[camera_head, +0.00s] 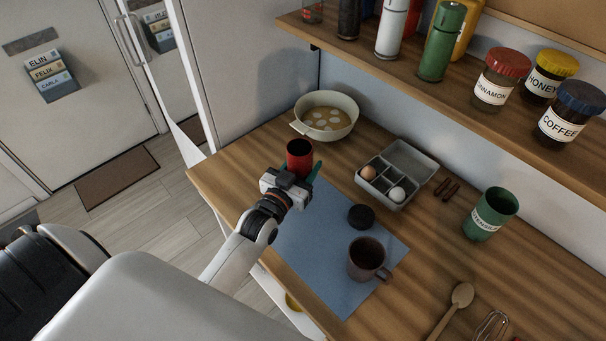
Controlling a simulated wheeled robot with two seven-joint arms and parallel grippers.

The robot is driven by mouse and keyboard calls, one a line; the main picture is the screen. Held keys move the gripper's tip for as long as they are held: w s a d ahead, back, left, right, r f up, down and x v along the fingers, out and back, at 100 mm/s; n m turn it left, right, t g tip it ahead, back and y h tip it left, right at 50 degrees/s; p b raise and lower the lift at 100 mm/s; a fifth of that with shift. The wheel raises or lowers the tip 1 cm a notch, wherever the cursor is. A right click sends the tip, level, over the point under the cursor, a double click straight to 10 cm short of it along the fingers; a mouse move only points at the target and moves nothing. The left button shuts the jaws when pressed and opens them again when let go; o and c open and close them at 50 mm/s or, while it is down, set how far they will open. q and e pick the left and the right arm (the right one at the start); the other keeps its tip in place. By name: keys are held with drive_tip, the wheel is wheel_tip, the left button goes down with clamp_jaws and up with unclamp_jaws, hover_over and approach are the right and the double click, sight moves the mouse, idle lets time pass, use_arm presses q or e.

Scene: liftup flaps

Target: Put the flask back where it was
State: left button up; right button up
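A red flask (299,154) with a dark open top stands upright, or nearly so, at the far left end of the blue mat (318,270). My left gripper (297,176) is right at the near side of the flask and covers its lower part. Its fingers are mostly hidden, so I cannot tell whether they are closed on the flask. A small green piece (315,171) shows beside the gripper. A round black lid (361,217) lies on the mat. Several flasks, among them a white one (391,29) and a green one (441,42), stand on the wall shelf (375,67). My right gripper is not in view.
A brown mug (367,259) stands on the mat. A cream bowl (326,116), an egg box (405,164), a green tin (489,214) and a wooden spoon (452,309) are on the counter (420,235). Labelled jars, such as the cinnamon jar (500,79), stand on the shelf's right.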

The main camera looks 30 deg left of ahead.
sight(303, 175)
use_arm(q)
drive_tip(key=shift+f, duration=1.65)
drive_tip(key=shift+f, duration=0.1)
drive_tip(key=o, duration=1.3)
drive_tip(key=shift+f, duration=0.1)
drive_tip(key=s+b, duration=0.2)
drive_tip(key=s, duration=0.9)
drive_tip(key=shift+s+a, duration=0.1)
drive_tip(key=shift+s, duration=0.5)
